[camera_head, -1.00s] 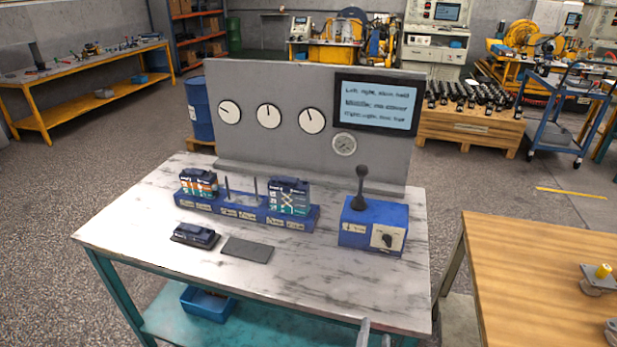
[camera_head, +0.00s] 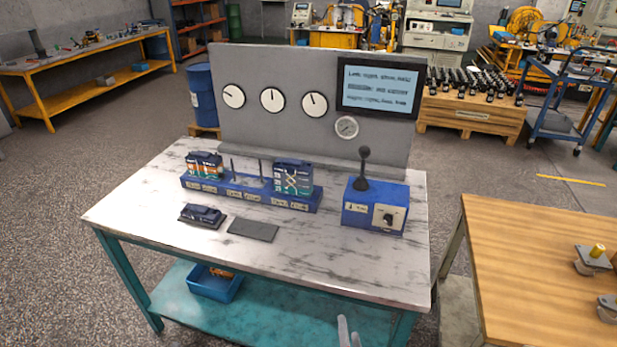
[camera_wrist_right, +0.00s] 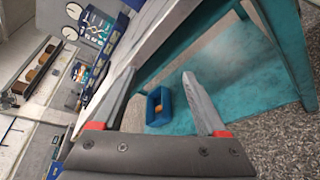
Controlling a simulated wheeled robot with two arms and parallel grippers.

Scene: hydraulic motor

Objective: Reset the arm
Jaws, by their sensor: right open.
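My right gripper (camera_head: 347,332) shows at the bottom edge of the head view, in front of the marble-topped table's front edge. In the right wrist view my right gripper (camera_wrist_right: 159,74) has its two fingers spread, with nothing between them. The table's front edge and teal leg are close to it there. My left gripper is not in view.
The marble table (camera_head: 150,215) holds a blue rack (camera_head: 250,192), a dark module (camera_head: 203,215), a grey plate (camera_head: 253,230) and a blue lever box (camera_head: 375,207). A blue bin (camera_head: 215,284) sits on its teal shelf. A wooden table (camera_head: 530,260) stands right.

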